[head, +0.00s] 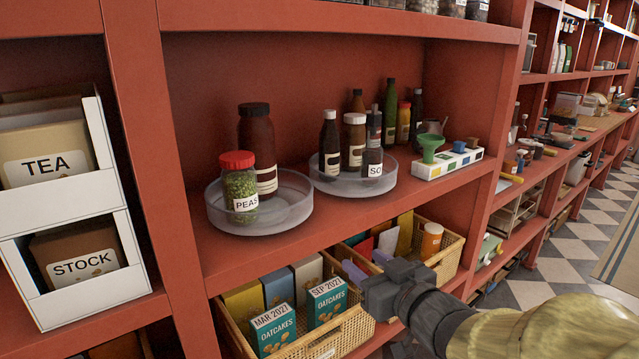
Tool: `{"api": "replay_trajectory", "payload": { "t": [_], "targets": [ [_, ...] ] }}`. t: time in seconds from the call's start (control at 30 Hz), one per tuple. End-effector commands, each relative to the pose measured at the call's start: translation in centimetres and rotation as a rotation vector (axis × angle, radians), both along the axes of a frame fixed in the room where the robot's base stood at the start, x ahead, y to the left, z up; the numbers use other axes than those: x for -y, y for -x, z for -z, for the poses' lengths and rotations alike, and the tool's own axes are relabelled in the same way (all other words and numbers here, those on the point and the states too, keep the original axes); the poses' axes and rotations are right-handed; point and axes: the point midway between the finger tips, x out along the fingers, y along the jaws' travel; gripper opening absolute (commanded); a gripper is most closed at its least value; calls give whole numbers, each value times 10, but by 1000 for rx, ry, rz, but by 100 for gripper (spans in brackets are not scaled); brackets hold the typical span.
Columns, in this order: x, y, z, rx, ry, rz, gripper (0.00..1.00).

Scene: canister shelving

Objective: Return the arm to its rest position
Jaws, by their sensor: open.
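My gripper (362,272) is at the lower middle of the head view, in front of the red shelving. It is open, with pale purple fingertips pointing toward the baskets on the lower shelf. I see nothing between its fingers. My arm reaches in from the lower right corner. A jar of peas (240,188) with a red lid stands upright on the left round clear tray (285,215), apart from my gripper.
A dark-lidded jar (257,148) stands behind the peas. Several bottles share the right round tray (350,186). Baskets with oatcakes boxes (272,331) and an orange jar (431,240) sit close to my gripper. White bins (85,290) stand left. The checkered floor (570,245) is open at right.

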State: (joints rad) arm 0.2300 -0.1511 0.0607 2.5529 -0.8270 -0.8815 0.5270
Motion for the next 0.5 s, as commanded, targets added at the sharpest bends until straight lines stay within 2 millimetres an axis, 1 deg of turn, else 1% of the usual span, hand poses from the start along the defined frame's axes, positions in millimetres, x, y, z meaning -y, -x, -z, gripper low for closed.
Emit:
{"api": "replay_trajectory", "payload": {
  "t": [0.07,0.13,0.2,0.27,0.37,0.47,0.5],
  "targets": [
    [15,-8,6,-82,38,92,47],
    [30,-11,19,-170,74,174,47],
    [44,-10,33,-265,106,244,47],
    [53,-5,46,-354,135,295,47],
    [63,8,66,-512,178,361,47],
    [68,28,85,-682,213,402,47],
    [68,38,91,-753,226,411,47]
  ]
}}
